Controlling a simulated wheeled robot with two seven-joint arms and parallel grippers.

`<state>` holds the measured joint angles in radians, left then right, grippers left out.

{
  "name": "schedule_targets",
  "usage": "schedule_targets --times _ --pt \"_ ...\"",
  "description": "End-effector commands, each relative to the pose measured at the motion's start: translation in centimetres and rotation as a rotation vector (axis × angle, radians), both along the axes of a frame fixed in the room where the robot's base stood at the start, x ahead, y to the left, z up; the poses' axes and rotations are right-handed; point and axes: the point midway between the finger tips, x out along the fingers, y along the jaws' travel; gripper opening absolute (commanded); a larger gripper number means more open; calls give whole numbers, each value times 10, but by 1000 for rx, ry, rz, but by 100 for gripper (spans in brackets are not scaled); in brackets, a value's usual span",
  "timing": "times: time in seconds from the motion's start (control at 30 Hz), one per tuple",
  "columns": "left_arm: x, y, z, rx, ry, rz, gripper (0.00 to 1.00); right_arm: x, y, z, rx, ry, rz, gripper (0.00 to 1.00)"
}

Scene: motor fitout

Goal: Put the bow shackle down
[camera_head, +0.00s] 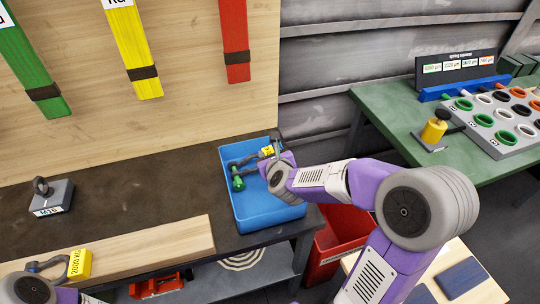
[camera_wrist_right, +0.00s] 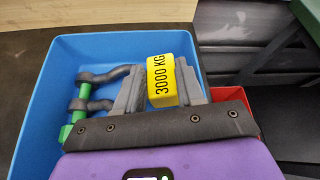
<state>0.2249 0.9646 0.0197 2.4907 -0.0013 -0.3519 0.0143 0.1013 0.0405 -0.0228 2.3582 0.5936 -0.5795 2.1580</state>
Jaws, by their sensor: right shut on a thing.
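The bow shackle (camera_head: 238,181) has a dark grey body, a green pin and a yellow band marked 3000 KG. It lies within the outline of the blue tray (camera_head: 262,217). My right gripper (camera_head: 270,155) reaches into the tray from the right and is shut on the shackle at its yellow band. In the right wrist view the shackle (camera_wrist_right: 95,104) extends left from the two grey fingers (camera_wrist_right: 161,88). I cannot tell whether it touches the tray floor. My left gripper is not in view; part of my left arm shows at the bottom left.
Another shackle with a yellow 2000 KG band (camera_head: 79,265) lies on a wooden board (camera_head: 150,252). A grey block with an eye (camera_head: 52,198) stands on the dark bench. A red bin (camera_head: 340,240) is below right. A green table (camera_head: 400,115) stands at the right.

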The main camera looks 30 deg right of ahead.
Motion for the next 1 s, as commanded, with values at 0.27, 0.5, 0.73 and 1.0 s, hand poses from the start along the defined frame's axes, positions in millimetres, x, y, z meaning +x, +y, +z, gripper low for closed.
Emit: schedule_targets --times 0.27,0.5,0.73,1.0 --pt "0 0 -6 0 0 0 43 1 0 -2 0 -5 -1 0" --pt "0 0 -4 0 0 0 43 0 0 -2 0 0 0 63" --pt "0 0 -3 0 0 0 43 0 0 -2 0 0 0 63" --pt "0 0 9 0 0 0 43 -25 9 17 1 -3 2 63"
